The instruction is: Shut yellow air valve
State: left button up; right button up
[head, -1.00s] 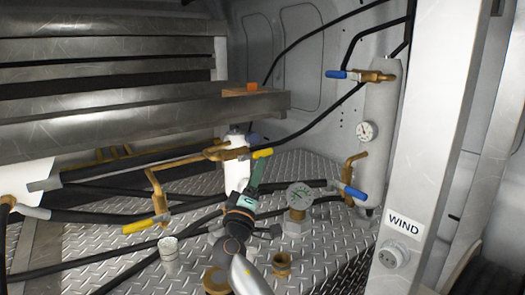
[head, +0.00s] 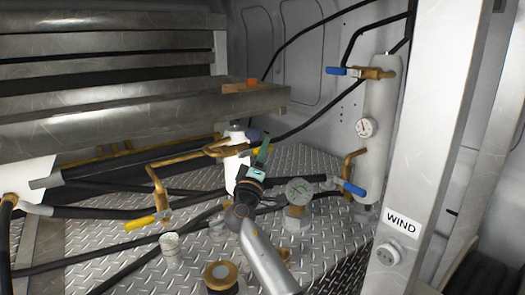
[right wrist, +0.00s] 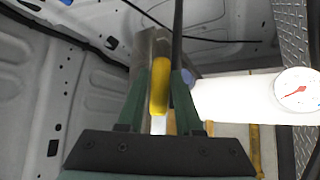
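One yellow valve handle (head: 256,151) sits on brass piping in front of a white cylinder (head: 233,178) in the head view. A second yellow handle (head: 140,223) is at the lower left on the same brass pipe. My right gripper (head: 264,150), with green fingers, is at the first handle and partly hides it. In the right wrist view that yellow handle (right wrist: 159,88) lies lengthwise between the fingers (right wrist: 162,95). The fingers look apart, one on each side; contact is not clear. My left gripper is not in view.
A gauge (head: 299,190) stands just right of my right arm. A grey cylinder (head: 378,140) with blue handles stands further right, beside the WIND post (head: 425,130). A metal shelf beam (head: 180,115) is above left. Black hoses cross the tread-plate floor.

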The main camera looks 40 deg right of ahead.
grip_shut()
dwell(1.0)
